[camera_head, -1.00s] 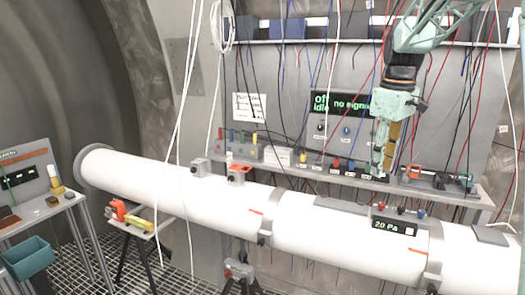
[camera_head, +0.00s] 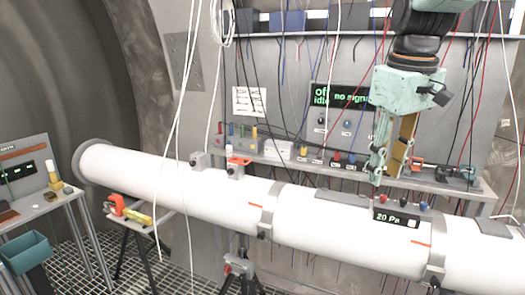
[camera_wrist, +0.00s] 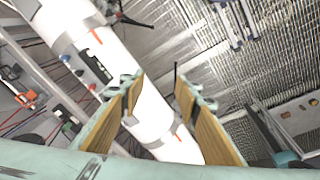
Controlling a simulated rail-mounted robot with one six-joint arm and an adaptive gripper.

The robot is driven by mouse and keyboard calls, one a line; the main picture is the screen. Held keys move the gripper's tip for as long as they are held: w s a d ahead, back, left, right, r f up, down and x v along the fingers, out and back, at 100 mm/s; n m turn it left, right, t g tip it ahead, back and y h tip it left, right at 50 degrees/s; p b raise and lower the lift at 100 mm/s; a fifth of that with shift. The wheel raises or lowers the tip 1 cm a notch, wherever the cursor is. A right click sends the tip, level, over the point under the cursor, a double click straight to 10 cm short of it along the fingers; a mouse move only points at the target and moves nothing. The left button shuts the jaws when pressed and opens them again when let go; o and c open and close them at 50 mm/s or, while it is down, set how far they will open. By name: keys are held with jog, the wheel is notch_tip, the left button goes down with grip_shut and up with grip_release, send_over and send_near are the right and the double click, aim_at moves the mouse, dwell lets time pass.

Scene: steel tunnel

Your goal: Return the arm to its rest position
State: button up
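My gripper (camera_head: 388,172) hangs from the arm at the right of the head view, its fingers pointing down. It is in front of the back shelf and above the white pipe (camera_head: 330,240). In the wrist view my gripper (camera_wrist: 156,84) shows two fingers with tan pads, spread apart with nothing between them. The white pipe (camera_wrist: 152,108) lies beyond the fingers there. The upper arm is cut off by the top edge of the head view.
A pressure display reading 20 Pa (camera_head: 396,217) sits on the pipe below my gripper. A shelf (camera_head: 330,175) with connectors runs behind. Cables hang around the arm. A side table (camera_head: 40,208) with a teal bin (camera_head: 25,253) stands at left.

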jog(key=s+a+f+m+b, duration=0.1)
jog(key=s+f, duration=0.3)
jog(key=s, duration=0.6)
jog(key=s+a+f+m+t+b, duration=0.1)
jog(key=s+a+f+m+b, duration=0.1)
jog(key=s, duration=0.9)
jog(key=s+a+f+m+t+b, duration=0.1)
jog(key=s+a+f+b, duration=0.2)
jog(key=s+f, duration=0.3)
jog(key=s+a, duration=0.1)
jog(key=s, duration=0.3)
jog(key=shift+s+a+f+m, duration=0.3)
jog(key=shift+s+a+m, duration=0.1)
